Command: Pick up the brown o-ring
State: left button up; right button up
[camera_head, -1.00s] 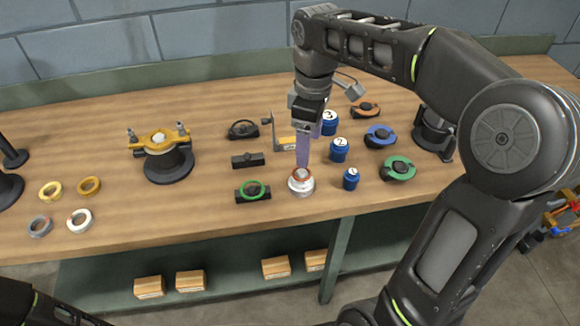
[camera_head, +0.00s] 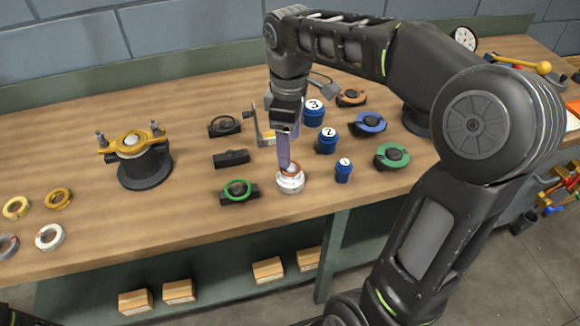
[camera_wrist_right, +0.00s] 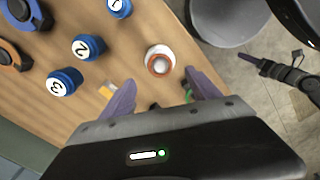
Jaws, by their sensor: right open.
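The brown o-ring (camera_head: 292,168) lies on top of a short white round holder (camera_head: 290,184) near the front edge of the bench. In the right wrist view the brown o-ring (camera_wrist_right: 159,65) and the white holder (camera_wrist_right: 160,52) show ahead of the fingers. My right gripper (camera_head: 284,160) points down at the o-ring, and its purple fingers partly hide it in the head view. In the right wrist view my right gripper (camera_wrist_right: 160,80) is open, with nothing between the fingers. I cannot tell whether a finger touches the ring.
Blue numbered cylinders (camera_head: 327,141) stand right of the gripper. A green ring on a black block (camera_head: 238,190) sits close left of the holder. A bracket (camera_head: 262,130) stands behind. A yellow-topped fixture (camera_head: 144,165) is farther left.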

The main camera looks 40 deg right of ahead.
jog(key=shift+f, duration=0.25)
notch_tip(320, 180, down, 5)
jog(key=shift+s+d+r+p, duration=0.1)
jog(key=shift+s+p, duration=0.05)
jog(key=shift+p, duration=0.15)
jog(key=shift+f, duration=0.2)
jog(key=shift+f, duration=0.25)
dwell(0.8)
jog(key=c, duration=1.4)
